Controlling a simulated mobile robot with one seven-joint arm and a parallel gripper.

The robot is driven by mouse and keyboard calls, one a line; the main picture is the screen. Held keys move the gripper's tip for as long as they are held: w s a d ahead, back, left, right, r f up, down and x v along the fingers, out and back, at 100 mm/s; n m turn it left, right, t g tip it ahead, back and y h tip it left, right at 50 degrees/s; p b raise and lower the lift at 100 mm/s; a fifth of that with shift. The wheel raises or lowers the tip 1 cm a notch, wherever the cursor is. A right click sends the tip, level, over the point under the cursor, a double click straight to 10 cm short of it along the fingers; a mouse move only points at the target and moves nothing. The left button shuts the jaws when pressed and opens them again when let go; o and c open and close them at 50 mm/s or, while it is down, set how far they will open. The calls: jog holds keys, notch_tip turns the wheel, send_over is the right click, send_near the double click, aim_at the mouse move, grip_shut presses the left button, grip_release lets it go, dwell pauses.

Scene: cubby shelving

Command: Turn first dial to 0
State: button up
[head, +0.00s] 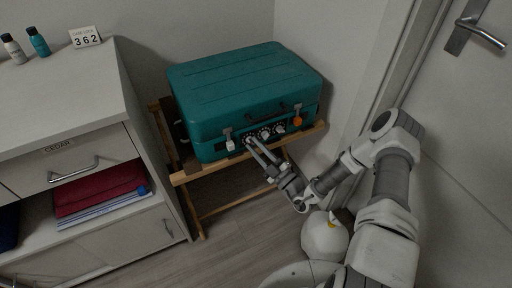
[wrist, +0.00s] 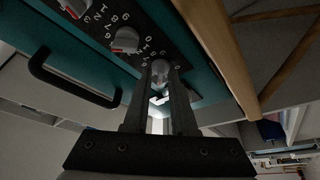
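The first dial's exact reading is too small to tell.
The wooden rack (head: 215,167) stands between a cabinet (head: 70,95) and the wall.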

grip_shut()
jog(key=shift+r+n, duration=0.1)
jog(key=shift+n, duration=0.2)
jog(key=n+p, duration=0.1)
jog(key=n+g+p, duration=0.1)
jog(key=n, duration=0.1)
jog(key=shift+d+r+p, duration=0.1)
jog(key=shift+r+p, duration=0.15)
jog(key=shift+p, duration=0.15)
jog(key=n+g+p, duration=0.1)
jog(key=n+p, duration=0.1)
jog(key=n+g+p, duration=0.1)
jog(key=n+p, duration=0.2)
jog(key=shift+r+n+g+h, duration=0.2)
jog(key=shift+n+g+h, duration=0.1)
jog(key=n+h+p, duration=0.1)
jog(key=n+p, duration=0.1)
jog(key=p, duration=0.1)
jog(key=n+g+p, duration=0.1)
jog(key=n+p, duration=0.2)
jog(key=shift+r+h, duration=0.2)
jog(key=shift+h, duration=0.2)
jog(key=shift+f+n+h+p, duration=0.1)
jog(key=shift+n+h+p, duration=0.7)
jog(key=shift+n+p, duration=0.9)
